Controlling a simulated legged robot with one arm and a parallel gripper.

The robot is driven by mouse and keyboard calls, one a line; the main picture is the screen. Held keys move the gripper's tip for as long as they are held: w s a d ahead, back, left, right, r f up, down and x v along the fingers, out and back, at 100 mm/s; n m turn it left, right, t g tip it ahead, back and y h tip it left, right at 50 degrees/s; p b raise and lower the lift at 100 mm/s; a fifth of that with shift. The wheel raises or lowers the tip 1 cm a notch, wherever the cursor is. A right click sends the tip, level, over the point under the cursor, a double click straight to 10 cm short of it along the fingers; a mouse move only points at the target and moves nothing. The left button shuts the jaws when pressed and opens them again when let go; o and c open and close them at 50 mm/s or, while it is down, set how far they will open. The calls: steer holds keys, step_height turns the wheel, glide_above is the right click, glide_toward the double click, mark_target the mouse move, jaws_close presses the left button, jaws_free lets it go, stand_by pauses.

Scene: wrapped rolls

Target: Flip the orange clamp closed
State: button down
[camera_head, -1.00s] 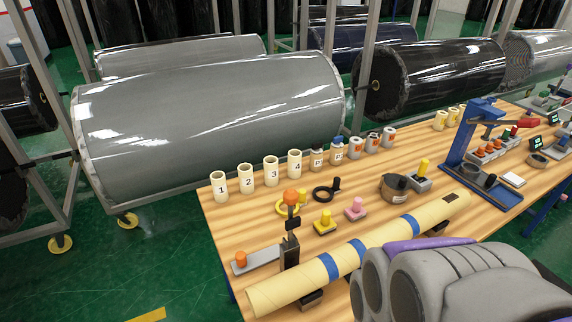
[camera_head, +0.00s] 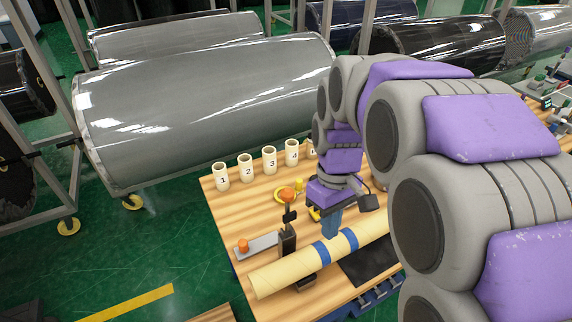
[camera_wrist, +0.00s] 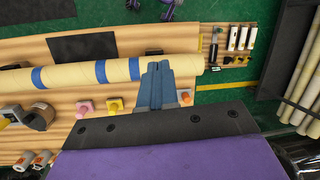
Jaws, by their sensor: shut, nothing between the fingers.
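The orange clamp stands at the near left of the wooden bench in the head view. Its orange knob (camera_head: 287,195) sits atop an upright lever, above a black post (camera_head: 288,241). A flat grey plate with an orange cylinder (camera_head: 243,246) lies to the post's left. My gripper (camera_head: 331,232) points down to the right of the clamp, apart from it, over the cream roll. In the wrist view its blue fingers (camera_wrist: 156,82) are together and empty. An orange piece (camera_wrist: 185,98) shows beside them; I cannot tell which clamp part it is.
The cream roll (camera_head: 280,274) with blue bands lies along the bench beside the clamp. Numbered tubes (camera_head: 246,168) stand at the back. In the wrist view, a yellow block (camera_wrist: 114,106) and a pink block (camera_wrist: 85,107) are left of my fingers. A grey wrapped roll (camera_head: 205,112) lies behind.

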steer(key=w+a+r+n+p, duration=0.2)
steer(key=w+n+p, duration=0.4)
steer(key=w, duration=0.7)
steer(key=w+a+r+n+g+p, duration=0.1)
steer(key=w+a+r+n+p, duration=0.2)
steer(key=w+p, duration=0.8)
steer(key=shift+w+a+r+n, duration=0.15)
steer(key=shift+w+a+n, duration=0.55)
steer(key=shift+w+n, duration=0.55)
steer(key=shift+s, duration=0.2)
steer(key=shift+f+b, duration=0.2)
steer(key=shift+b, duration=0.1)
steer(key=s+f+b, duration=0.7)
steer(key=f, duration=0.2)
steer(key=shift+s+a+f, duration=0.15)
steer(key=shift+a, duration=0.2)
